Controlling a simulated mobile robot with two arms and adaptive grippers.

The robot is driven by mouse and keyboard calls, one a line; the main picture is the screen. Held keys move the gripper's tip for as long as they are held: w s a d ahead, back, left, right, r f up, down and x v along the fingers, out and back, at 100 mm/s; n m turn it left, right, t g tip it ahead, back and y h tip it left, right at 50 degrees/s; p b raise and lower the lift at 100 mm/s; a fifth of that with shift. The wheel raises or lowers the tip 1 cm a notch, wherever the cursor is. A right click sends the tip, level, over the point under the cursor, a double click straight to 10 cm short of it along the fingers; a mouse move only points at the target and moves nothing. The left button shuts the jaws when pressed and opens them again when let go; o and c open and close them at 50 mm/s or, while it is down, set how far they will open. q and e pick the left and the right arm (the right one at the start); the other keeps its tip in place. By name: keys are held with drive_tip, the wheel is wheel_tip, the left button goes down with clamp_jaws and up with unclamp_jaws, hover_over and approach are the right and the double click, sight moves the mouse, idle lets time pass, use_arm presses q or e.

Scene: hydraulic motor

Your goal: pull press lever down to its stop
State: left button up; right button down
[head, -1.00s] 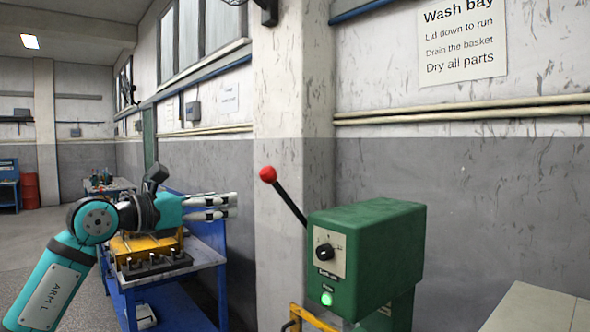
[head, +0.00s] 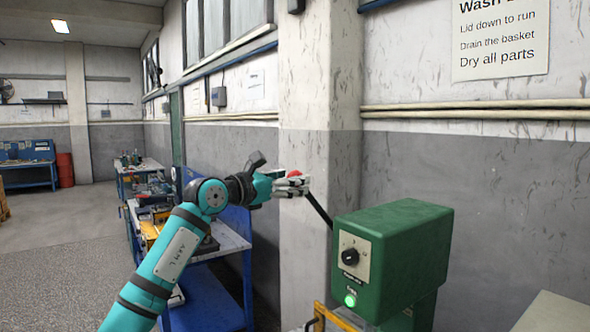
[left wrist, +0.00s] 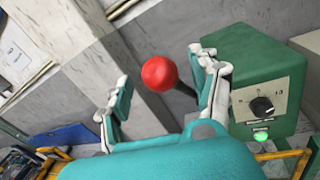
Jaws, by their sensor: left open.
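The press lever is a black rod (head: 318,211) with a red ball knob (left wrist: 159,73), slanting up and left from the green press housing (head: 400,255). My left gripper (head: 296,185) is at the knob in the head view and partly covers it. In the left wrist view the open gripper (left wrist: 160,95) has one finger on each side of the knob, with a gap to both. The housing also shows in the left wrist view (left wrist: 262,75), right of the fingers. My right gripper is in neither view.
A blue workbench (head: 215,245) with parts on it stands left of the press, behind my left arm. A wall pillar (head: 305,120) rises behind the lever. A yellow frame (head: 335,318) is below the housing. A pale surface (head: 555,315) is at lower right.

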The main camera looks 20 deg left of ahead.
use_arm(q)
drive_tip(key=shift+x, duration=1.15)
clamp_jaws()
drive_tip(key=shift+f, duration=0.1)
